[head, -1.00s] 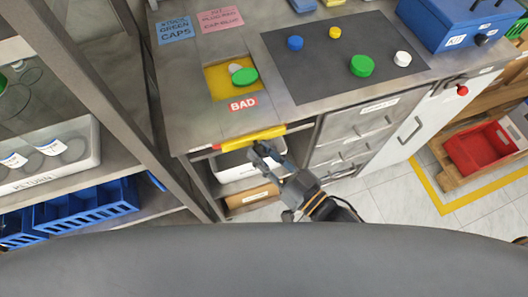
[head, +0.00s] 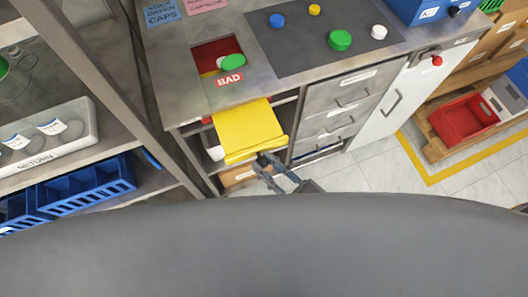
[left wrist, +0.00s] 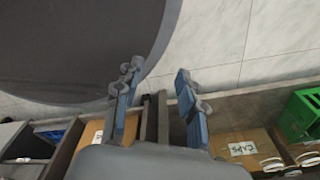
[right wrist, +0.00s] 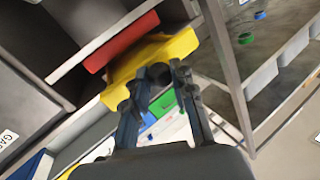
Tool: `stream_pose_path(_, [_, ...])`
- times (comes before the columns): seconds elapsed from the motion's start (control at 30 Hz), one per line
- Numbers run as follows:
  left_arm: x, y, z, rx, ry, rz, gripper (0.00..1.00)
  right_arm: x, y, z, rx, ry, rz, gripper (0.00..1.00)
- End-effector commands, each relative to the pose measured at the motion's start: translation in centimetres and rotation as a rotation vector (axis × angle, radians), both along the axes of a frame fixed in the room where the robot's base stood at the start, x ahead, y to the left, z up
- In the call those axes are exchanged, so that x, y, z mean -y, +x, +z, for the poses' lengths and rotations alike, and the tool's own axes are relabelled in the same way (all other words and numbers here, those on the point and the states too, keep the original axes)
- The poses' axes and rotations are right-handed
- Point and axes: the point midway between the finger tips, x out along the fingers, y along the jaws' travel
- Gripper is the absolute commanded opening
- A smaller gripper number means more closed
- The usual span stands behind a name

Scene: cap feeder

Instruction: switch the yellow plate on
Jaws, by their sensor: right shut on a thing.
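The yellow plate (head: 248,130) sticks out of the bench front below the BAD label (head: 228,80), tilted slightly in the picture. My left gripper (left wrist: 157,75) shows only in the left wrist view, open and empty.
A dark mat (head: 300,45) on the bench holds blue, yellow, green and white caps. Drawers (head: 340,105) stand right of the plate. A shelf post stands close at the left, with blue bins (head: 88,187). A red crate (head: 462,125) sits at the right. Floor in front is clear.

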Motion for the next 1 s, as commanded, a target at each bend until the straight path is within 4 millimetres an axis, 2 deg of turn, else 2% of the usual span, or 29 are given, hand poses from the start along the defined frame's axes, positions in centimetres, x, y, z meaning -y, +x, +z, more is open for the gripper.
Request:
stream_pose_path(0.1, [0.0, -1.0, 0.6, -0.014, 0.0, 0.0, 0.4, 0.5, -1.6, 0.1, -0.002, -0.001, 0.0, 0.0])
stream_pose_path(0.2, [0.0, -1.1, 0.8, -0.015, 0.0, 0.0, 0.4, 0.8, -2.5, 0.1, 0.0, -0.002, -0.001, 0.0])
stream_pose_path(0.43, [0.0, 1.3, 0.9, 0.017, -0.001, 0.0, 0.4, 1.0, -3.1, 0.0, 0.002, -0.002, 0.001, 0.0])
stream_pose_path(0.57, [0.0, 1.7, 1.0, 0.024, -0.001, -0.001, 0.4, 1.0, -3.1, 0.0, 0.001, -0.002, 0.001, 0.0])
stream_pose_path(0.6, [0.0, 1.6, 1.0, 0.023, -0.001, -0.001, 0.4, 1.0, -3.1, 0.0, 0.001, -0.002, 0.001, 0.27])
stream_pose_path(0.63, [0.0, 1.6, 1.0, 0.022, -0.001, -0.001, 0.4, 1.0, -3.1, 0.0, 0.001, -0.002, 0.001, 0.33])
stream_pose_path(0.67, [0.0, 1.5, 1.0, 0.021, 0.0, -0.001, 0.4, 1.0, -3.1, 0.0, 0.001, -0.002, 0.001, 0.35])
stream_pose_path(1.0, [-0.4, 0.1, 0.9, 0.001, 0.005, -0.002, 0.4, 1.2, -3.2, 0.1, 0.003, 0.0, 0.0, 0.35])
